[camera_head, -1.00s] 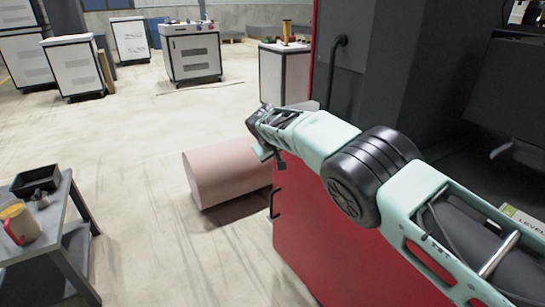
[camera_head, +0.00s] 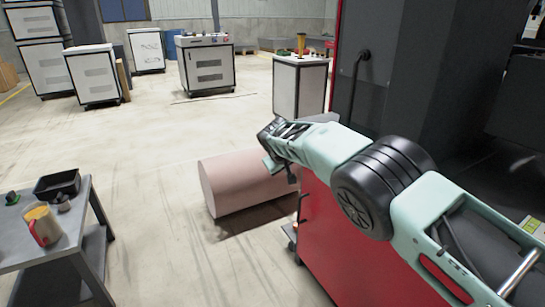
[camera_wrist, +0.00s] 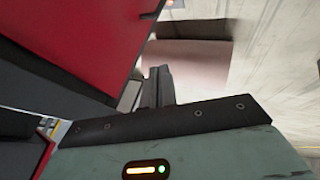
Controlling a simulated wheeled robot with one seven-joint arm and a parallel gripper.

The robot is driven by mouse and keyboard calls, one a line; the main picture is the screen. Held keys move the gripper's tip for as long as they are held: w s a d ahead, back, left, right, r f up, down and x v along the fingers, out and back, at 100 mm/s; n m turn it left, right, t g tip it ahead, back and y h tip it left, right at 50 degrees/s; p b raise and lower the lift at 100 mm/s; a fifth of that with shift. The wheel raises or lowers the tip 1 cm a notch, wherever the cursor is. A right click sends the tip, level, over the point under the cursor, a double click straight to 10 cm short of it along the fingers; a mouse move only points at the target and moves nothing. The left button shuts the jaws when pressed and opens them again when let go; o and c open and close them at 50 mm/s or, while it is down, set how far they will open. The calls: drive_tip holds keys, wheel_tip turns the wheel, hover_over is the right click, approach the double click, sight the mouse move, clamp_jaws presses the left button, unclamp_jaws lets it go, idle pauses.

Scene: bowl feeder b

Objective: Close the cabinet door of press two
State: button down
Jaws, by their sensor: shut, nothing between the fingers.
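The red cabinet door (camera_head: 345,240) of the machine on the right stands below my arm in the head view, with a dark handle (camera_head: 301,207) at its left edge. My arm covers its upper part. In the wrist view a red panel (camera_wrist: 75,40) fills the upper left, with dark surfaces beside and below it. My gripper (camera_head: 277,162) is at the door's upper left in the head view. Its dark fingers (camera_wrist: 157,84) are together and empty in the wrist view, close to the panel's edge; I cannot tell whether they touch it.
A pink cylinder (camera_head: 238,185) lies on the floor behind the gripper. A grey side table (camera_head: 30,248) with a mug and black bin stands at left. White cabinets (camera_head: 207,68) stand at the back.

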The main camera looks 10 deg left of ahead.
drive_tip(key=v, duration=1)
drive_tip(key=s+d+r+g, duration=0.2)
drive_tip(key=s+d, duration=0.7)
drive_tip(key=s, duration=0.6)
drive_tip(key=s+d+r+g+y, duration=0.1)
drive_tip(key=s+d+g, duration=0.2)
drive_tip(key=s+d, duration=0.85)
drive_tip(key=s+d+r+g, duration=0.2)
drive_tip(key=s+d, duration=0.3)
drive_tip(key=s, duration=1.3)
wheel_tip(320, 180, up, 17)
drive_tip(key=p, duration=1.8)
